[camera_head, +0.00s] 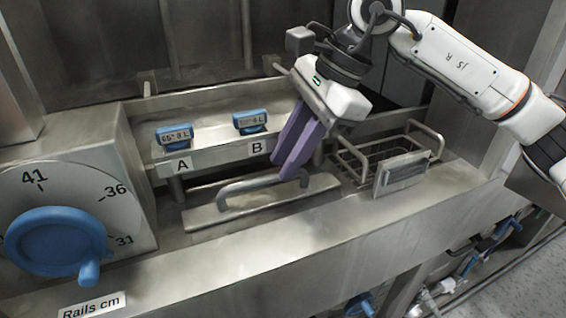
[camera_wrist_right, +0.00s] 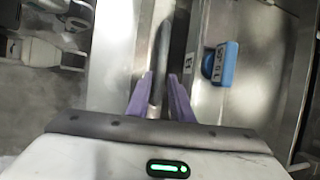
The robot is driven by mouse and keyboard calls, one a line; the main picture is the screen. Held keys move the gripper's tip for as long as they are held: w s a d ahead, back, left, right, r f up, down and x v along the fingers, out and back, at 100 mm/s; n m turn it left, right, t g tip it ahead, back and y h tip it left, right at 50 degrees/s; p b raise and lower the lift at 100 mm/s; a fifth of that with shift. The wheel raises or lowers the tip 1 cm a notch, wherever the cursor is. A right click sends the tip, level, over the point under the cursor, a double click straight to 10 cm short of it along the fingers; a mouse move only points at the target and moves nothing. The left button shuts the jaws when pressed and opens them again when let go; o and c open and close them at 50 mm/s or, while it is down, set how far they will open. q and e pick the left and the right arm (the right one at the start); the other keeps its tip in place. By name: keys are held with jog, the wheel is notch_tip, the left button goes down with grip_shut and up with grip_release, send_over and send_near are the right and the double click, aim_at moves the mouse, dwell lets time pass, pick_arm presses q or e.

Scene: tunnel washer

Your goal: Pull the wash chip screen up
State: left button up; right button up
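The wash chip screen (camera_head: 308,188) appears to be the flat metal plate with a raised bar handle (camera_head: 238,187), low in the tank below the A and B labels. My right gripper (camera_head: 288,170) comes down from above at the right end of this handle. Its two purple fingers point down, a little apart. In the right wrist view, the handle bar (camera_wrist_right: 161,50) runs between the fingertips of this gripper (camera_wrist_right: 160,82), with narrow gaps beside it. Firm contact does not show. My fingers and wrist hide the handle's right end. My left gripper is out of view.
A wire basket (camera_head: 348,158) with a label plate (camera_head: 400,174) stands right of the screen. Blue tags (camera_head: 174,136) (camera_head: 250,121) sit on the ledge behind. A big blue dial (camera_head: 55,241) is at left. The front rim (camera_head: 270,245) is bare.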

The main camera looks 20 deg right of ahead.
jog(key=shift+x, duration=0.9)
grip_shut()
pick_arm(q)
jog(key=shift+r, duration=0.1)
pick_arm(e)
jog(key=shift+r, duration=0.1)
